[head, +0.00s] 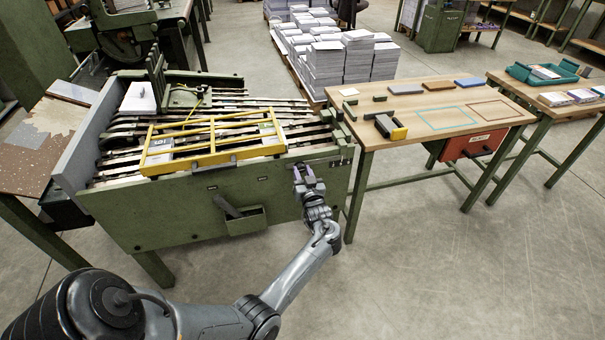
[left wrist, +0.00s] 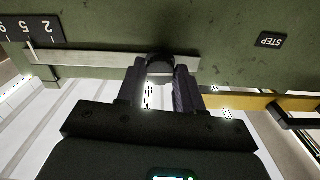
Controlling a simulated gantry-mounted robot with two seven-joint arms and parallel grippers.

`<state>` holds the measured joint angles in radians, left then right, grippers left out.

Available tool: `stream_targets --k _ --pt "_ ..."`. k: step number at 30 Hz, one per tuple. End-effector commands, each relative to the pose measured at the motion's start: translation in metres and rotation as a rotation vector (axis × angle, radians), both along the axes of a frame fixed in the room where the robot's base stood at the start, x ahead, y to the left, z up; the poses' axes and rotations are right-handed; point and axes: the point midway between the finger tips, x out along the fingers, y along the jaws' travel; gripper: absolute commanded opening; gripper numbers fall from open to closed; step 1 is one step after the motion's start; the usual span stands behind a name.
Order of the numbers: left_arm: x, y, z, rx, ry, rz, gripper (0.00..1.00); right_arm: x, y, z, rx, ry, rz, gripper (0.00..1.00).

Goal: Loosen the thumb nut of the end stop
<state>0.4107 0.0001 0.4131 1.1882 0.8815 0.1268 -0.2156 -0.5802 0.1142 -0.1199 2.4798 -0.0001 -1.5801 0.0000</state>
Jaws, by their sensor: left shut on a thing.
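The thumb nut (left wrist: 160,63) is a small dark round knob in the left wrist view. It sits in front of a pale metal strip (left wrist: 100,61) on the green machine side. My left gripper (left wrist: 161,88) has one finger on each side of the nut and is shut on it. In the head view my left gripper (head: 306,174) is at the right end of the machine's green front panel (head: 170,215), and the nut is hidden there. I cannot tell which part is the end stop's body. My right gripper is not in view.
A yellow guard frame (head: 215,157) lies over the machine bed. A small green box (head: 245,220) sticks out from the front panel. A wooden-topped table (head: 440,112) stands close on the right. The floor in front is clear. A number scale (left wrist: 30,30) shows left of the nut.

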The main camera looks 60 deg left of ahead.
Motion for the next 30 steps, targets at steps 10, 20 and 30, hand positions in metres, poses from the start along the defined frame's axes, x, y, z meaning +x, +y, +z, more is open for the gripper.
stream_targets --k 10,20,30 --pt "0.000 -0.001 -0.002 -0.077 -0.240 0.000 0.05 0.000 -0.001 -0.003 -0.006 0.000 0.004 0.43" --pt "0.000 -0.001 -0.002 -0.170 -0.541 0.001 0.05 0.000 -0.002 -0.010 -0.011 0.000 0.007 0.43" --pt "0.000 -0.001 -0.002 -0.266 -0.850 0.002 0.05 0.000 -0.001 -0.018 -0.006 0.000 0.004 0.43"
